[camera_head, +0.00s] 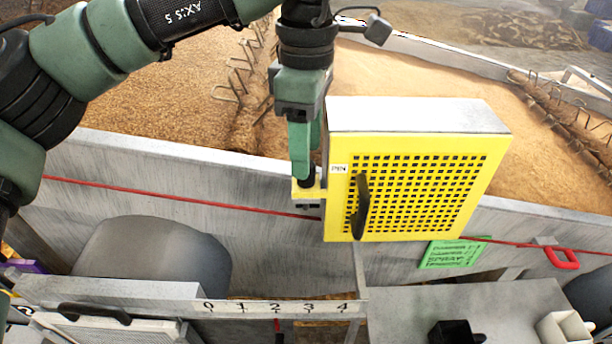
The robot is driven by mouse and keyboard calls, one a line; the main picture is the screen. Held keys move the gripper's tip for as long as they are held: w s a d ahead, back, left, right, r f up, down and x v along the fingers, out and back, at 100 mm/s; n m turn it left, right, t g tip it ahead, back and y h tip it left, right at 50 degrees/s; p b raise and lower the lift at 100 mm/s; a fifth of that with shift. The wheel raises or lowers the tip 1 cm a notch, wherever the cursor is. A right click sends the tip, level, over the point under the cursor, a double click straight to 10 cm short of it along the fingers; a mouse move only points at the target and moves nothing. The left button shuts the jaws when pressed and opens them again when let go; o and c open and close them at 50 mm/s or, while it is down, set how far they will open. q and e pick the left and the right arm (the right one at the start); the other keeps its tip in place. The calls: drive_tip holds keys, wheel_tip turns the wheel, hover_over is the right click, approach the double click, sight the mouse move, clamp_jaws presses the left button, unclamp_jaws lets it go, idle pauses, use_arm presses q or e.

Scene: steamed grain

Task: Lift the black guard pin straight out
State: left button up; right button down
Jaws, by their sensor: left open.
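The yellow guard (480,165), a box with a perforated front and a black handle (360,207), is fixed at the grey trough wall. A small yellow bracket (312,193) sticks out at its left edge. The black guard pin (307,182) shows as a short dark stub upright in this bracket. My left gripper (304,172) points down right over the bracket, its green fingers at the pin's top. The jaws are open, and the fingers partly hide the pin. Contact with the pin cannot be told. My right gripper is not in view.
A red cord (180,199) runs along the wall to a red handle (562,257). A green note (452,252) hangs below the guard. A numbered ledge (275,308), a black cup (455,332) and a white cup (563,328) are in front. Grain lies behind.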

use_arm(q)
wheel_tip(320, 180, down, 4)
drive_tip(key=shift+f, duration=0.1)
clamp_jaws()
idle(0.4)
wheel_tip(320, 180, up, 20)
drive_tip(key=p, duration=0.1)
idle(0.4)
